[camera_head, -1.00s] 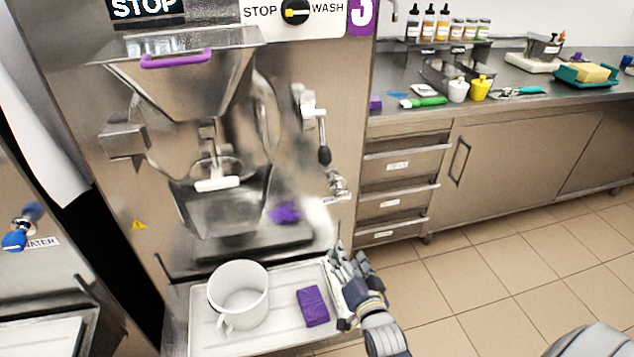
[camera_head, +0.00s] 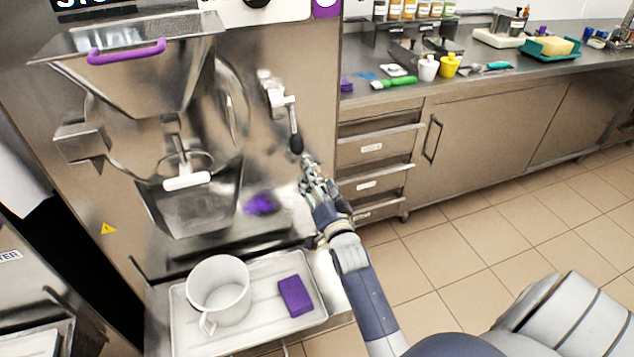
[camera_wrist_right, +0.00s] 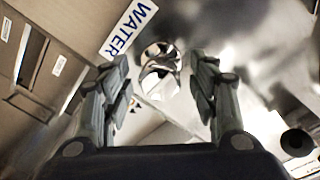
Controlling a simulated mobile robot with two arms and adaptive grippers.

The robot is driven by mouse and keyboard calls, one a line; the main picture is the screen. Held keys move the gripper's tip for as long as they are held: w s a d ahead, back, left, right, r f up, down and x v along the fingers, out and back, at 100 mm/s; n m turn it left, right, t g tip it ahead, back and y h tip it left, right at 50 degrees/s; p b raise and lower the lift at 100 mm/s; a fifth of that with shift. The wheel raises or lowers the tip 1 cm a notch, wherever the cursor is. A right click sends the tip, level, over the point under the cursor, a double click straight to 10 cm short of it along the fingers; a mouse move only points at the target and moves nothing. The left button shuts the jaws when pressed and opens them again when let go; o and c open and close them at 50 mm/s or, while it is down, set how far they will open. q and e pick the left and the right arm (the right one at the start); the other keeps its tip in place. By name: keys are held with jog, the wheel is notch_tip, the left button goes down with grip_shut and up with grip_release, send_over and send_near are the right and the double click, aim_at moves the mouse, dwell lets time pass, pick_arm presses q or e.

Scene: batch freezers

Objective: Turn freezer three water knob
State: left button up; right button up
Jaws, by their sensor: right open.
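Freezer three (camera_head: 290,60) is the steel machine at the left of the head view, with part of a purple sign at its top. In the right wrist view a shiny metal water knob (camera_wrist_right: 160,62) lies between the fingertips, beside a label (camera_wrist_right: 128,28) reading WATER. My right gripper (camera_head: 312,178) is open at the front right of the freezer, below the black-tipped lever (camera_head: 296,142). The gripper also shows in the right wrist view (camera_wrist_right: 160,80), a finger on each side of the knob. In the head view the gripper mostly hides the knob. My left gripper is out of view.
A tray (camera_head: 255,338) below the gripper holds a white jug (camera_head: 218,290) and a purple sponge (camera_head: 295,296). A counter with drawers (camera_head: 375,150) stands right of the freezer. The tiled floor (camera_head: 500,230) in front is clear.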

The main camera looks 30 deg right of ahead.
jog(key=shift+w+d, duration=0.2)
jog(key=shift+w, duration=0.35)
jog(key=c, duration=1.1)
jog(key=shift+n, duration=0.3)
jog(key=n+p, duration=0.1)
jog(key=n, duration=0.4)
jog(key=shift+n, duration=0.3)
jog(key=n, duration=0.6)
jog(key=shift+n+t, duration=0.3)
jog(key=shift+t, duration=0.1)
